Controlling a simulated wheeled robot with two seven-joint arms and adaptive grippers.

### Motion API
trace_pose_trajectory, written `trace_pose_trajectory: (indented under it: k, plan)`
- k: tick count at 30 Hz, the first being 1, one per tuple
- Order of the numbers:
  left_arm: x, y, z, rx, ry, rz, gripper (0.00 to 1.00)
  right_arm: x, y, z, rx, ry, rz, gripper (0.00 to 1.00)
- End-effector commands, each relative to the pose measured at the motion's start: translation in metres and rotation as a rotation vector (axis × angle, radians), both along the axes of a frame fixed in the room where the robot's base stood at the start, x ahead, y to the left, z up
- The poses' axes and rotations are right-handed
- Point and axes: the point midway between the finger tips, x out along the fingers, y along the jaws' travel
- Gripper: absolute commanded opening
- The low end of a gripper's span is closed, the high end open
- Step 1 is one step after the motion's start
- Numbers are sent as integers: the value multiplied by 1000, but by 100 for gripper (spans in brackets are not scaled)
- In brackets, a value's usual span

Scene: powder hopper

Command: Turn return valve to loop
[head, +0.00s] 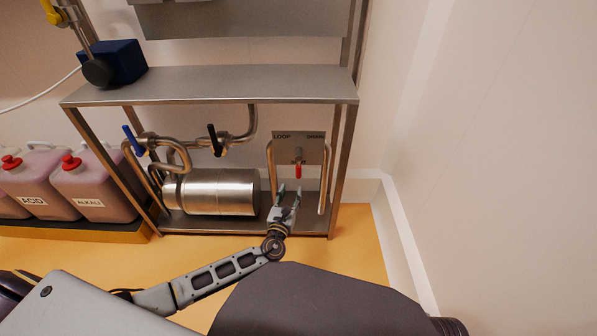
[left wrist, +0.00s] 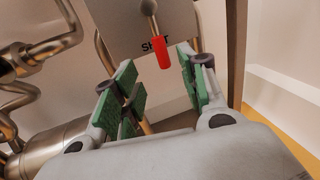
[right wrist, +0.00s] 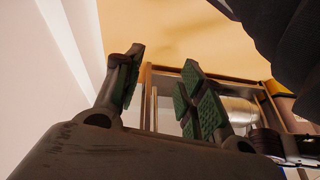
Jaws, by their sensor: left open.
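The return valve has a red handle (head: 298,171) that hangs straight down from a grey plate (head: 312,148). The plate reads LOOP at upper left and DRAIN at upper right. In the left wrist view the red handle (left wrist: 162,52) covers part of a SHUT label. My left gripper (head: 290,190) is open and empty, just below the handle. In the left wrist view its fingers (left wrist: 160,72) stand to either side of the handle's line, with no visible contact. My right gripper (right wrist: 163,62) is open and empty in its own wrist view, away from the valve.
Vertical pipes (head: 271,170) flank the plate on both sides. A steel cylinder (head: 222,192) lies on the lower shelf to the left. Blue (head: 133,140) and black (head: 214,139) valve handles are above it. ACID (head: 35,183) and ALKALI (head: 93,187) jugs stand farther left.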

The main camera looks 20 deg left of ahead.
Motion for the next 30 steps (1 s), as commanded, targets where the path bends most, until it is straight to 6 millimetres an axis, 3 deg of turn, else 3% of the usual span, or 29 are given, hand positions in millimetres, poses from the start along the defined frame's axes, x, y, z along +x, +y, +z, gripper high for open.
trace_pose_trajectory:
  k: [30]
  plan:
    - [104,6,-1,-1,-1,0,42,6,16,-63,96,-87,-33,40]
